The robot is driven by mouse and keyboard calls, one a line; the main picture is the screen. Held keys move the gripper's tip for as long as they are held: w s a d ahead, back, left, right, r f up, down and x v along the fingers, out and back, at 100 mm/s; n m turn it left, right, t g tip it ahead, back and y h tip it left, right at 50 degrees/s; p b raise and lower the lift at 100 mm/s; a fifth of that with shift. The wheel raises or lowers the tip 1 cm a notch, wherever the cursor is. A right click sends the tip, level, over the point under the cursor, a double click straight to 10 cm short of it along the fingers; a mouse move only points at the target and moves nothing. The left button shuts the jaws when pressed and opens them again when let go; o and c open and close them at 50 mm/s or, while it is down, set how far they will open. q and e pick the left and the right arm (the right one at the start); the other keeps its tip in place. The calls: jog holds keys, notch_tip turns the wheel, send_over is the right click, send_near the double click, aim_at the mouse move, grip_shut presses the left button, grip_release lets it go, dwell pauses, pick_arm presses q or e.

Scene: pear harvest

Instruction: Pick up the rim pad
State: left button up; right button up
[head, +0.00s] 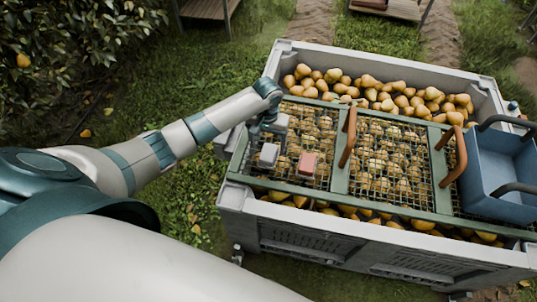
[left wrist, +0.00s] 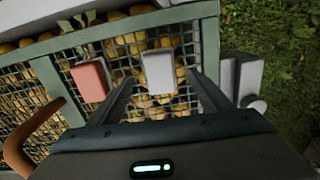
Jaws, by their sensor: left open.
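Two small blocks lie on the wire mesh lid over the pear bin: a pale grey-white pad (head: 269,155) and a salmon-pink block (head: 308,163). Neither is labelled; I cannot tell for certain which is the rim pad. In the left wrist view the pale pad (left wrist: 158,72) shows between my open fingers and the pink block (left wrist: 90,80) lies left of them. My left gripper (head: 268,136) is open and empty, close to the pale pad at the lid's left end. Whether the fingers touch it is unclear. My right gripper is not in view.
The grey bin (head: 380,247) is full of pears under the green-framed lid (head: 339,176). Curved brown handles (head: 348,137) stand up from the lid. A blue crate (head: 497,172) sits at the right end. Grass surrounds the bin.

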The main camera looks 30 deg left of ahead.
aim_at(268, 155)
pick_arm(q)
jog(key=shift+f, duration=0.7)
jog(key=shift+f, duration=0.1)
jog(key=shift+s+f, duration=0.1)
jog(key=shift+f, duration=0.15)
jog(key=shift+s+d+f+p, duration=0.1)
jog(key=shift+f+p, duration=0.55)
jog(key=shift+f, duration=1.6)
jog(key=shift+c, duration=0.3)
jog(key=c, duration=1.1)
